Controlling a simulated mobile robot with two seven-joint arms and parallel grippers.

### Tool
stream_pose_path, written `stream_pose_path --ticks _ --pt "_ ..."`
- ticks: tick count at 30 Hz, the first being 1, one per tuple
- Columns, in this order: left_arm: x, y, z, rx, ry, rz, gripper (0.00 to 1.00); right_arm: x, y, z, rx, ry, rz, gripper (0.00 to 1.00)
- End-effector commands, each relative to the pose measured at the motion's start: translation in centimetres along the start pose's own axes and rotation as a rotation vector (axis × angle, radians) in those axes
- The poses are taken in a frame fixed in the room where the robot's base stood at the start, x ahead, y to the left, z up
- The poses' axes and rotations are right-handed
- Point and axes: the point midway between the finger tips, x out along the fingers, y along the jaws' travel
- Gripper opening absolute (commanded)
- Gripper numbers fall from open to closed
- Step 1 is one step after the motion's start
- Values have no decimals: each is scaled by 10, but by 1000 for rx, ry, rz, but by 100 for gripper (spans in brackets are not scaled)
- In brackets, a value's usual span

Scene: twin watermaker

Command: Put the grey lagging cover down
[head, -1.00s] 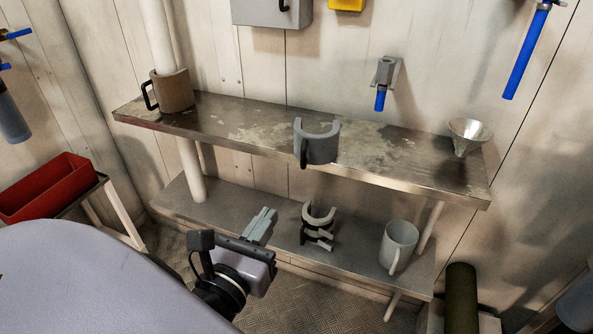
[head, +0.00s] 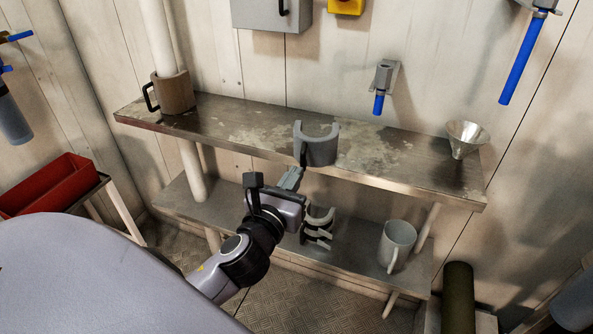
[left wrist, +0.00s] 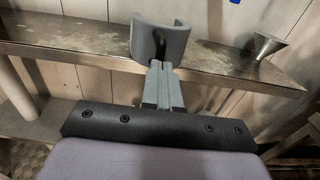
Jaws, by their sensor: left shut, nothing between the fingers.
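The grey lagging cover (head: 321,150), a C-shaped half shell with a dark handle, stands upright at the front edge of the upper shelf (head: 240,135). It also shows at the top of the left wrist view (left wrist: 170,42). My left gripper (head: 296,172) is shut and empty, its fingertips just in front of and below the cover, close to its handle. In the left wrist view its fingers (left wrist: 160,68) lie together and overlap the cover's lower edge; I cannot tell whether they touch it. My right gripper is not in view.
A brown cover (head: 175,92) sits around the white pipe at the left. A metal funnel (head: 465,138) stands at the shelf's right end. The lower shelf holds grey clips (head: 318,228) and a light grey mug (head: 397,243). The upper shelf is bare on both sides of the grey cover.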

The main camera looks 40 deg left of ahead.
Motion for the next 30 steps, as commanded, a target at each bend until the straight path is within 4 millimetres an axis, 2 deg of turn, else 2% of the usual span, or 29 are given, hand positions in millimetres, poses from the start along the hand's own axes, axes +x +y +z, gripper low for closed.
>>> stream_pose_path --ticks 6,20,30 --pt "16 0 0 0 0 -1 0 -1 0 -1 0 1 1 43" --pt "20 0 1 1 0 -1 0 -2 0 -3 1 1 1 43" --pt "62 0 2 2 -1 1 0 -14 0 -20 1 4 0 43"
